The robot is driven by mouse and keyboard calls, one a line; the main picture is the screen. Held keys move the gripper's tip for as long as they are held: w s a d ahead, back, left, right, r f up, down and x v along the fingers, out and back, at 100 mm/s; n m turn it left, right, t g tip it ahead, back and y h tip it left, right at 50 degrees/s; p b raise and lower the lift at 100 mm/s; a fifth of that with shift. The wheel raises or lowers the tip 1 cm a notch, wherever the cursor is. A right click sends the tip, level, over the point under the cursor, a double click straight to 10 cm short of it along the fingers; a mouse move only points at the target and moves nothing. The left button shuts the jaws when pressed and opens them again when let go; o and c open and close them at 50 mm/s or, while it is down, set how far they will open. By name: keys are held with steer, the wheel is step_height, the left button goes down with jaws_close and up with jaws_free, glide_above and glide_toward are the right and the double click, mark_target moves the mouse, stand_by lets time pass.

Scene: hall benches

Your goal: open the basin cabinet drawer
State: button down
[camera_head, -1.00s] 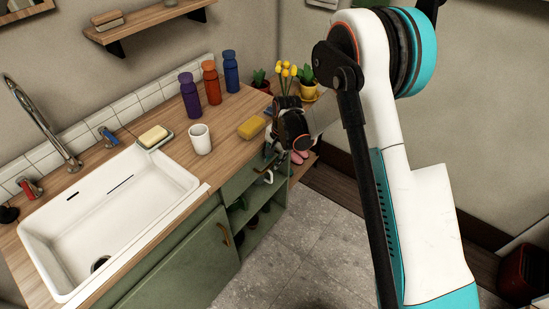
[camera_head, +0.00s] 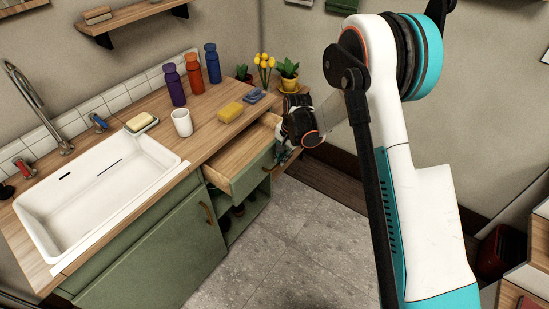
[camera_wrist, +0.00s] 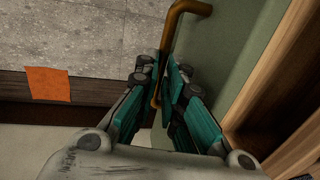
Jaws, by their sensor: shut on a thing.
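The basin cabinet (camera_head: 165,245) is green with a wooden top and a white basin. Its drawer (camera_head: 240,165) stands pulled out at the right end, and its wooden inside shows empty in the head view. In the wrist view, the drawer's green front lies at the right with a brass handle (camera_wrist: 188,8) on it. My gripper (camera_wrist: 167,100) is shut on the handle's bar, between its teal finger pads. In the head view, my gripper (camera_head: 283,150) is at the drawer front, and its fingers are mostly hidden behind the wrist.
A yellow sponge (camera_head: 230,111), a white cup (camera_head: 182,122) and several bottles (camera_head: 194,74) stand on the counter. Potted plants (camera_head: 288,74) are behind the drawer. Open shelves (camera_head: 245,205) lie below it. The grey floor (camera_head: 290,240) in front is clear.

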steer(key=s+d, duration=0.5)
steer(key=d, duration=0.1)
steer(key=c, duration=1.7)
jaws_free()
steer(key=shift+w, duration=0.1)
steer(key=r, duration=0.4)
steer(key=s+d+r, duration=0.1)
steer(key=r, duration=0.6)
steer(key=shift+s+d+r, duration=0.15)
steer(key=shift+d+r, duration=0.25)
